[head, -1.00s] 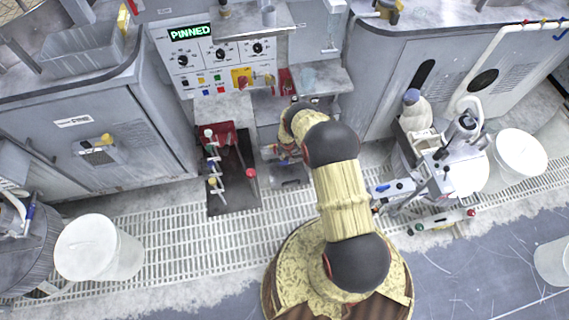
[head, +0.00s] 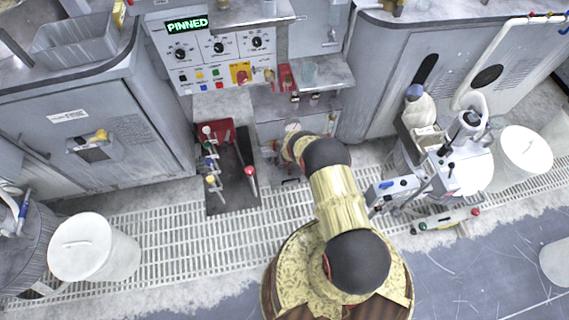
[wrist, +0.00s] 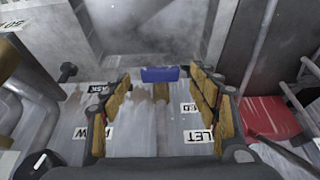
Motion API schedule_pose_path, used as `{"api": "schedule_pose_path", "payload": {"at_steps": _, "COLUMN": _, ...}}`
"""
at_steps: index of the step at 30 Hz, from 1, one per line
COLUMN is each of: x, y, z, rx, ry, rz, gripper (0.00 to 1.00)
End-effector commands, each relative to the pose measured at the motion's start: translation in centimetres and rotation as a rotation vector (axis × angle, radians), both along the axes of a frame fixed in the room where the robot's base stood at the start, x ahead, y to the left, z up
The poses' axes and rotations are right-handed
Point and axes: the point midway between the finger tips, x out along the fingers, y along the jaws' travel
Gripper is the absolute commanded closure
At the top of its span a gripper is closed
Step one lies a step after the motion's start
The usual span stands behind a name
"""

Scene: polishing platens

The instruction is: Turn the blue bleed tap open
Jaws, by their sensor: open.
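The blue tap (wrist: 160,74) shows in the wrist view as a short blue bar, on top of a brownish stem (wrist: 161,93). My gripper (wrist: 160,84) is open, with its yellow-brown padded fingers on the left and right of the picture. The blue bar appears between the fingertips, a little beyond them, and neither finger visibly touches it. In the head view my arm reaches down to the low cabinet front below the control panel. There the arm hides the tap and most of the gripper.
White labels, partly covered by the fingers, sit around the stem in the wrist view. A red part (wrist: 268,118) and a slanting dark bar lie to the right. In the head view, a dark stand with small valves (head: 232,180) is left of my arm. A control panel (head: 213,50) reads PINNED.

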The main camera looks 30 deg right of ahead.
Motion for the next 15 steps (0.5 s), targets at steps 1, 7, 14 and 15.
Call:
{"api": "schedule_pose_path", "payload": {"at_steps": 1, "x": 0.18, "y": -0.05, "z": -0.64, "rx": 0.0, "ry": 0.0, "rz": -0.001, "gripper": 0.39}}
{"api": "schedule_pose_path", "payload": {"at_steps": 7, "x": 0.44, "y": -0.13, "z": -1.12, "rx": 0.0, "ry": 0.0, "rz": 0.0, "gripper": 0.39}}
{"api": "schedule_pose_path", "payload": {"at_steps": 14, "x": 0.48, "y": -0.14, "z": -1.04, "rx": 0.0, "ry": 0.0, "rz": 0.0, "gripper": 0.39}}
{"api": "schedule_pose_path", "payload": {"at_steps": 15, "x": 0.48, "y": -0.14, "z": -1.04, "rx": 0.0, "ry": 0.0, "rz": 0.0, "gripper": 0.41}}
